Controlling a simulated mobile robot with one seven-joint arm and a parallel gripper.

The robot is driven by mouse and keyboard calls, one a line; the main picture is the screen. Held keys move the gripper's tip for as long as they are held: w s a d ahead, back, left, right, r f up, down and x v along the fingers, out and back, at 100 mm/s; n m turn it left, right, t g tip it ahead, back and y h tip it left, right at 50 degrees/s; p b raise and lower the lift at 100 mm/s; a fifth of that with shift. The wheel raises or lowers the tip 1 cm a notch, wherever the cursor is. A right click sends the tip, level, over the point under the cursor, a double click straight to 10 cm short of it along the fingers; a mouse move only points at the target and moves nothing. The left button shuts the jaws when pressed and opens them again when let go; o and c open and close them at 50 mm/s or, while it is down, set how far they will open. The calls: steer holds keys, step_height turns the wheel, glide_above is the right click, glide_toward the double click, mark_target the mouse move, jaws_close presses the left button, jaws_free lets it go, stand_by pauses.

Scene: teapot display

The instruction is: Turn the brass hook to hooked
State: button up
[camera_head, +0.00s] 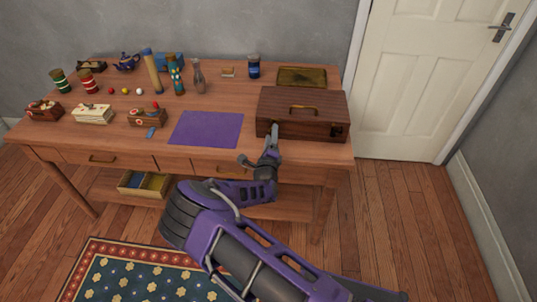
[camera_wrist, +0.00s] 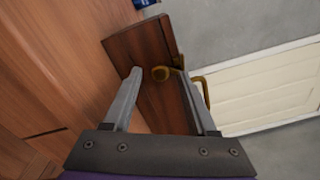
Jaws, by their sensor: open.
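A brown wooden case (camera_head: 303,127) with a brass handle (camera_head: 303,107) stands at the right end of the table. A larger curved brass piece (camera_wrist: 205,93) shows beside the right finger. My gripper (camera_head: 263,148) is at the left front of the case in the head view. Contact and the hook's exact position cannot be told.
A purple mat (camera_head: 206,129) lies left of the case. A brass tray (camera_head: 302,76) and a blue jar (camera_head: 254,66) stand behind it. Several boxes, vases and balls fill the table's left side. A white door (camera_head: 432,80) is at right.

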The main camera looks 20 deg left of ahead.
steer(key=v, duration=1.6)
steer(key=shift+p, duration=0.45)
steer(key=shift+d+r, duration=0.15)
